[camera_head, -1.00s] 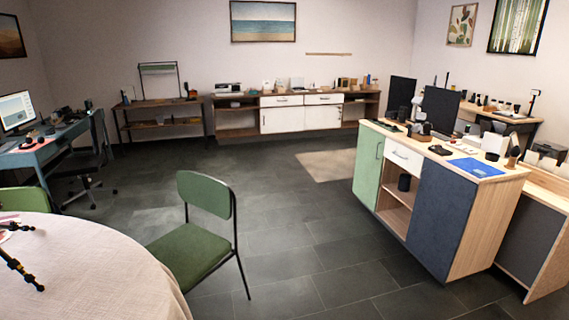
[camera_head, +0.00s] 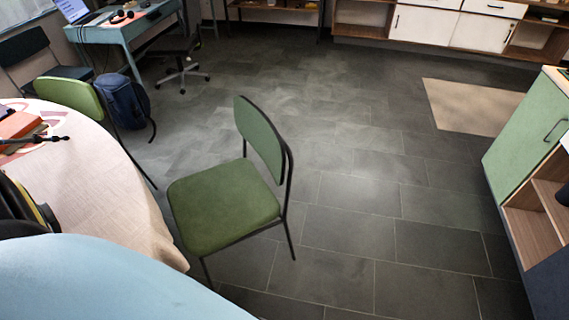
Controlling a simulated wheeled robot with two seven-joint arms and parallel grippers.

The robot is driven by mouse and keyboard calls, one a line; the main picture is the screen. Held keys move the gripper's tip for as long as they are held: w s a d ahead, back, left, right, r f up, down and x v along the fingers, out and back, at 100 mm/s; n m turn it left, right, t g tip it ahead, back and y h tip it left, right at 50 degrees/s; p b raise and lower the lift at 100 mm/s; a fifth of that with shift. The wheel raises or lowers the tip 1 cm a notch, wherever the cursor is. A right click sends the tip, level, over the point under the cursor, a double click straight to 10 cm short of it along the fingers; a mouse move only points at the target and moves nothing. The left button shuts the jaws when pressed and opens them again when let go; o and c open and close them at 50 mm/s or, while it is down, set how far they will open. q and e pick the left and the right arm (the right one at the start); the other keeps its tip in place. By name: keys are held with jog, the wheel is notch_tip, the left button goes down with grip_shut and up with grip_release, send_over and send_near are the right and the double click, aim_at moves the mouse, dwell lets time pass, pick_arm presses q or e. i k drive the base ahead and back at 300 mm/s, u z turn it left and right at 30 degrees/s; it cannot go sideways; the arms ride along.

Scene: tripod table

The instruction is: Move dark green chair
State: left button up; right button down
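A dark green chair (camera_head: 225,205) with a green seat, a darker backrest and thin black legs stands upright on the tiled floor, in the middle of the head view. It is to the right of a round table with a pale cloth (camera_head: 95,195), with a small gap at the seat. Neither of my grippers can be seen in the head view, so nothing is seen holding the chair.
A light green chair (camera_head: 75,97) stands at the table's far side, a blue backpack (camera_head: 125,101) beside it. A green cabinet (camera_head: 527,140) is at the right. A light blue rounded surface (camera_head: 110,285) fills the lower left. Tiled floor right of the chair is free.

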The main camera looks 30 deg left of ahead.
aim_at(215, 209)
jog(key=i, duration=3.45)
jog(key=u, duration=4.3)
jog(key=i, duration=0.5)
jog(key=z, duration=0.1)
